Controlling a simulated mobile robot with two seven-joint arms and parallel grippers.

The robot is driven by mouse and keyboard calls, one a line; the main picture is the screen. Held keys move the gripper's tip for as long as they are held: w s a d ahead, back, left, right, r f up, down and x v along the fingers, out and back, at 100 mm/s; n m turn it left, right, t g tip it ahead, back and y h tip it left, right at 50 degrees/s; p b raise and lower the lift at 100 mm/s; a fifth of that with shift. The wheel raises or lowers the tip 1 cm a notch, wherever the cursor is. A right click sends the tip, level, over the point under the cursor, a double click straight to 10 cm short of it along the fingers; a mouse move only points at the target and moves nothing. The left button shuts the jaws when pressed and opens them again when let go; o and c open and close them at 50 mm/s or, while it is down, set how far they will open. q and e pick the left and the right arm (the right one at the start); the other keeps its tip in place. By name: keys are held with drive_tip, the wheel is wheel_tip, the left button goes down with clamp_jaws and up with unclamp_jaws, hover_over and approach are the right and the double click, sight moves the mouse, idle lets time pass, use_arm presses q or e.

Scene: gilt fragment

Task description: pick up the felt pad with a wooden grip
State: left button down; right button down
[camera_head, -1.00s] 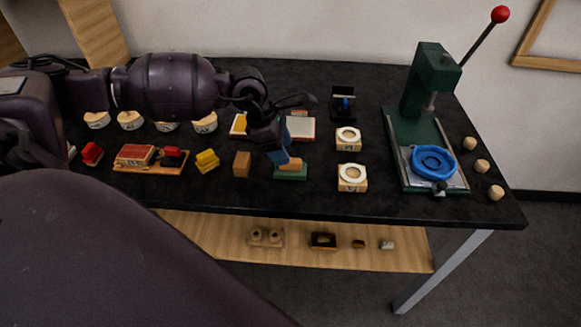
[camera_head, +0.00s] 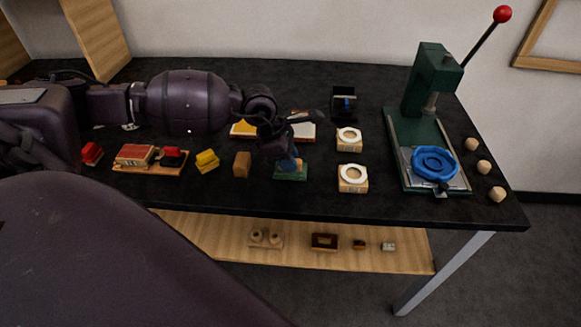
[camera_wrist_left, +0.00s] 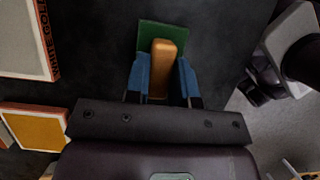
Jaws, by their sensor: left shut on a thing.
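The felt pad with a wooden grip is a flat green pad (camera_head: 291,174) with an upright rounded wooden block on top. It lies on the dark table in front of the open white-and-yellow trays. In the left wrist view the wooden grip (camera_wrist_left: 164,62) stands between the blue fingers, with the green felt (camera_wrist_left: 153,30) showing beyond it. My left gripper (camera_head: 287,163) is over the pad and shut on its wooden grip; it also shows in the left wrist view (camera_wrist_left: 162,80). The pad appears to rest on the table. My right gripper is not in view.
Two white-ringed blocks (camera_head: 352,178) stand right of the pad, and a wooden block (camera_head: 242,164) and yellow piece (camera_head: 207,161) stand left. Behind lie a white tray (camera_head: 304,131) and a yellow one (camera_head: 243,129). A green press (camera_head: 424,125) stands at the right.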

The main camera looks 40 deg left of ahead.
use_arm(q)
drive_tip(key=shift+r, duration=0.1)
wheel_tip(320, 180, up, 20)
drive_tip(key=p, duration=0.1)
idle(0.4)
